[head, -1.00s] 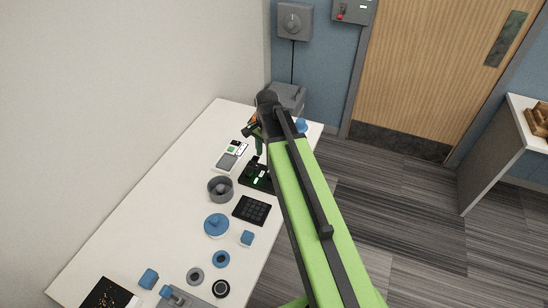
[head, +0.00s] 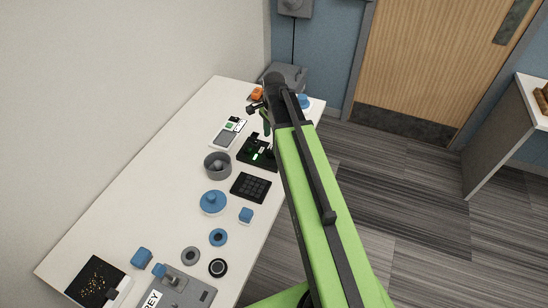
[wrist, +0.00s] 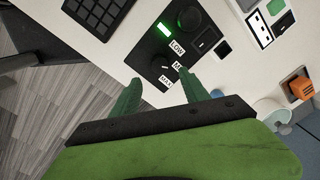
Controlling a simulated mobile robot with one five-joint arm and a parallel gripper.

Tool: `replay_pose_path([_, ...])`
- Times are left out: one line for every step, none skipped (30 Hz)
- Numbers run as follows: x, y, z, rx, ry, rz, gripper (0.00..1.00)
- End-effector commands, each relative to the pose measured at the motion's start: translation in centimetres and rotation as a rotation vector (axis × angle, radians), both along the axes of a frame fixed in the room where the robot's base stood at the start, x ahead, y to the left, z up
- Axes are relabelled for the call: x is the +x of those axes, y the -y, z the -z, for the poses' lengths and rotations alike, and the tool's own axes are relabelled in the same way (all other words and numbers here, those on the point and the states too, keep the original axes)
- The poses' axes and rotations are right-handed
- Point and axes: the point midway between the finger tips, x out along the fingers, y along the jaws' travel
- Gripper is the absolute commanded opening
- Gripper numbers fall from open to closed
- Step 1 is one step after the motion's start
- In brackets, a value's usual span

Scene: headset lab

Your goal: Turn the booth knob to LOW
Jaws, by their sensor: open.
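The booth panel, a black box (wrist: 148,52), lies on the white table and fills the upper middle of the wrist view. It carries a small dark round knob (wrist: 160,66) with white labels beside it, one reading LOW (wrist: 177,47). I cannot tell which label the knob points at.
An orange item (head: 257,94) and a grey box (head: 287,76) are at the far end. Open floor lies right of the table.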

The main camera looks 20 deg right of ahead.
Motion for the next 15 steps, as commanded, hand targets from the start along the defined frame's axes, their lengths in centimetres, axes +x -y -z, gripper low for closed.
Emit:
replay_pose_path([0.1,0.0,2.2,0.0,0.0,0.0,0.53])
replay_pose_path([0.1,0.0,2.8,0.0,0.0,0.0,0.53])
replay_pose_path([0.1,0.0,3.7,0.0,0.0,0.0,0.53])
replay_pose_path([0.2,0.0,4.3,0.0,0.0,0.0,0.53])
replay_pose_path([0.2,0.0,4.9,0.0,0.0,0.0,0.53])
replay_pose_path([0.2,0.0,5.6,0.0,0.0,0.0,0.53])
replay_pose_path([0.2,0.0,6.0,0.0,0.0,0.0,0.53])
replay_pose_path([0.3,0.0,6.4,0.0,0.0,0.0,0.53])
replay_pose_path([0.3,0.0,6.8,0.0,0.0,0.0,0.53])
replay_pose_path([0.3,0.0,7.0,0.0,0.0,0.0,0.53])
replay_pose_path([0.3,0.0,7.1,0.0,0.0,0.0,0.53])
replay_pose_path([0.3,0.0,7.2,0.0,0.0,0.001,0.53])
replay_pose_path([0.3,0.0,7.2,0.0,0.0,0.001,0.53])
replay_pose_path([0.3,0.0,7.1,0.0,0.0,0.001,0.53])
replay_pose_path([0.3,0.0,7.1,0.0,0.0,0.001,0.53])
